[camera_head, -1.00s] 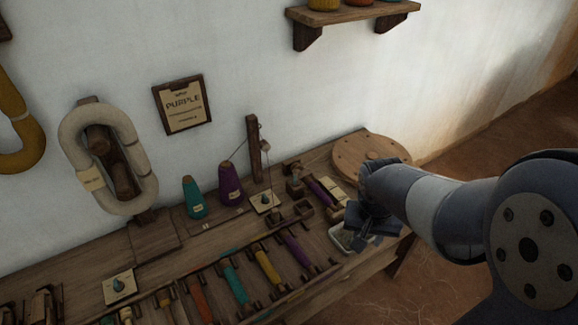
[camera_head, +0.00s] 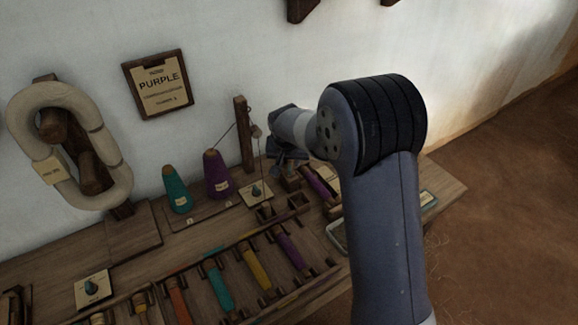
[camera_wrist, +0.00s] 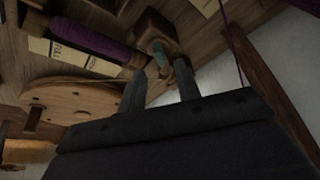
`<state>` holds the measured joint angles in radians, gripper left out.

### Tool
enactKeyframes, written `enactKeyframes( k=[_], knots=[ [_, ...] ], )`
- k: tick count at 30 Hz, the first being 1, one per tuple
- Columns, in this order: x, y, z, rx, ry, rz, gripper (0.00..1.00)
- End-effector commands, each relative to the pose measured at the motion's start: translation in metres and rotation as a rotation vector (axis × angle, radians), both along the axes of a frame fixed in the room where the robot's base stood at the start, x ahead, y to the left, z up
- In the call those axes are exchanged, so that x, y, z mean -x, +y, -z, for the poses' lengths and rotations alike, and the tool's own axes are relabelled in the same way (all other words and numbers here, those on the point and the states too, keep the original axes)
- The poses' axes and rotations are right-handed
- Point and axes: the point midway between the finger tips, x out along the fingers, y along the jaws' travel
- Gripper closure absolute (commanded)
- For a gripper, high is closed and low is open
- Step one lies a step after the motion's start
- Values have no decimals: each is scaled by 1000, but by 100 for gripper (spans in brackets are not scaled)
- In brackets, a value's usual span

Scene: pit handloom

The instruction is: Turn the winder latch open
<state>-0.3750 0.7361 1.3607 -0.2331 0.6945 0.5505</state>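My gripper (camera_head: 287,162) is at the back of the bench, beside the upright wooden post. In the wrist view my gripper (camera_wrist: 160,68) has its two fingers apart with nothing held between them. Just past the fingertips is a wooden block (camera_wrist: 153,24) with a small teal piece (camera_wrist: 160,52) on it, which looks like the winder latch. Whether a finger touches it I cannot tell. A purple-wound bobbin (camera_wrist: 90,38) lies beside the block and also shows in the head view (camera_head: 319,183). In the head view my gripper partly hides the latch area.
A thin wooden post (camera_head: 243,135) with thread stands close left of my gripper. Purple (camera_head: 217,175) and teal (camera_head: 176,190) cones stand further left. A row of coloured bobbins (camera_head: 255,268) lies in front. A round wooden board (camera_wrist: 70,100) shows in the wrist view.

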Motion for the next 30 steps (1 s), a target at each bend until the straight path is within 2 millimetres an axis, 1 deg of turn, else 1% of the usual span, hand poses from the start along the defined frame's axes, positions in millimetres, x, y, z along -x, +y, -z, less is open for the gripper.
enactKeyframes(
  k=[1, 3, 9, 13, 20, 30],
  knots=[
    [-4, 0, 10, 1, 1, 0, 68],
    [-8, -1, 20, 1, 2, 0, 68],
    [-16, 0, 38, 0, 0, 0, 68],
    [-18, 0, 43, 0, -1, 0, 68],
    [-18, -1, 43, 0, -1, 0, 68],
    [-18, 0, 43, 0, -1, 0, 95]
  ],
)
